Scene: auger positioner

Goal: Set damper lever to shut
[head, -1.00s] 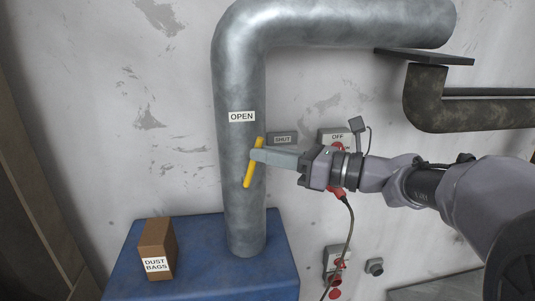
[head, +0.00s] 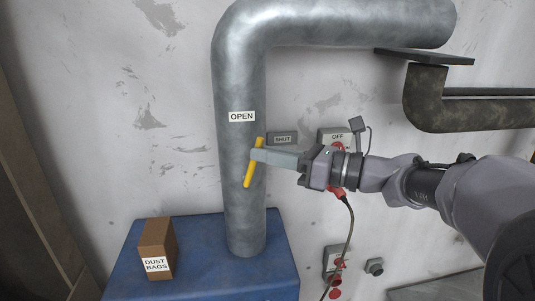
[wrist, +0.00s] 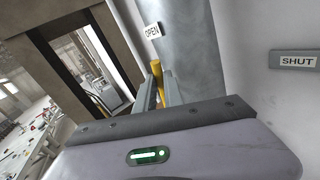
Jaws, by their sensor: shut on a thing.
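The damper lever (head: 248,178) is a yellow bar on the front of the grey metal duct (head: 240,210). It stands nearly upright, its top leaning a little right. My gripper (head: 257,155) comes in from the right and is shut on the lever's upper part. In the wrist view the yellow lever (wrist: 157,73) shows between the two grey fingers (wrist: 162,92). The OPEN label (head: 242,117) is on the duct just above the lever. The SHUT label (head: 283,139) is to the right of the duct, just above my gripper; it also shows in the wrist view (wrist: 297,61). The lever's pivot cannot be made out.
A grey box marked OFF (head: 337,136) is behind my wrist, with a red plug and cable (head: 350,220) hanging below. A blue cabinet (head: 200,280) stands under the duct, with a DUST BAGS box (head: 157,245) on it. A dark pipe (head: 425,100) runs at upper right.

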